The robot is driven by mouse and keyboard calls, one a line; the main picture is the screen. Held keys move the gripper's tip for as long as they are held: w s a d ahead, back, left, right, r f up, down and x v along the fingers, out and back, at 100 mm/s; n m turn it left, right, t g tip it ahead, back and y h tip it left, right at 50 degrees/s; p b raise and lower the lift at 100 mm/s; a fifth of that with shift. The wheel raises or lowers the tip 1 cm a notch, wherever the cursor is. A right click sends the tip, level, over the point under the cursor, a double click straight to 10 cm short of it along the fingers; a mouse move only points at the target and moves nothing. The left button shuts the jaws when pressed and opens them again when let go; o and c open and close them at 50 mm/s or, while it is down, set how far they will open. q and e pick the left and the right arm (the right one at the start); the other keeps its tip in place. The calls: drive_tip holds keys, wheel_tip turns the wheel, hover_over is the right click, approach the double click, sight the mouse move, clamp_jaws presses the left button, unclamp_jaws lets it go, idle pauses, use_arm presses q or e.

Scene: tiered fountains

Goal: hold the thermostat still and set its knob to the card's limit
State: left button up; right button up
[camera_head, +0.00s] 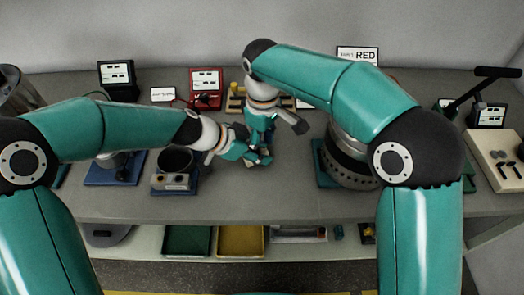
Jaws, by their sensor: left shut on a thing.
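A card (357,54) reading "RED" in large letters stands at the back, right of centre, partly behind my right arm. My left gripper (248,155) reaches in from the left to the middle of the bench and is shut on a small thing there. I take this thing to be the thermostat, but the two grippers hide almost all of it. My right gripper (263,148) points down from above at the same spot, close beside the left one. Its fingers are too small and covered to tell open from shut. The knob and its setting cannot be made out.
A dark pot on a blue base (174,185) stands left of the grippers. A large metal drum (348,160) stands right. A red-framed display (206,88) and a small white card (163,94) are behind. Green (187,241) and yellow (240,241) trays lie below.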

drive_tip(key=shift+s+a, duration=0.15)
drive_tip(key=shift+a, duration=0.05)
drive_tip(key=m, duration=0.5)
drive_tip(key=shift+r, duration=0.15)
drive_tip(key=m, duration=0.3)
drive_tip(key=shift+d+m, duration=0.15)
drive_tip(key=shift+m, duration=0.25)
drive_tip(key=shift+w+d+m, duration=0.2)
drive_tip(key=shift+w+m, duration=0.05)
drive_tip(key=shift+m, duration=0.35)
drive_tip(key=shift+f, duration=0.2)
clamp_jaws()
drive_tip(key=shift+a, duration=0.1)
drive_tip(key=shift+s, duration=0.1)
